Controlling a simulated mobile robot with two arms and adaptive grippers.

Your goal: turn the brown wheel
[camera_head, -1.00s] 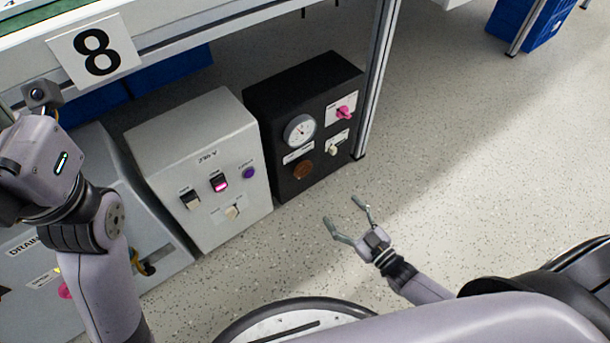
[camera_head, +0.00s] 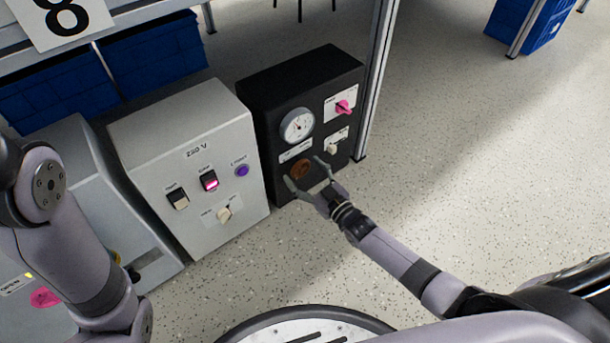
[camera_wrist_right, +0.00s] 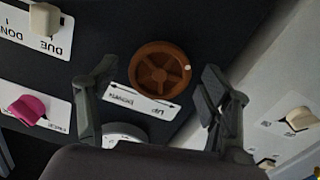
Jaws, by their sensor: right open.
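The brown wheel (camera_head: 300,169) is on the front of the black box (camera_head: 262,150), below the round gauge. In the right wrist view the spoked wheel (camera_wrist_right: 160,70) shows whole, with a small pale dot on its rim. My right gripper (camera_head: 305,173) is open in front of the wheel. In the wrist view its two fingers (camera_wrist_right: 153,90) stand apart on either side of the wheel's lower part, and I see no contact. My left arm comes in at the left edge; its gripper is out of view.
The black box also has a gauge (camera_head: 297,125), a pink knob (camera_head: 344,107) and a cream switch (camera_head: 332,147). A white box (camera_head: 192,160) stands close on the left. A table leg (camera_head: 377,80) rises at the right. The floor in front is clear.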

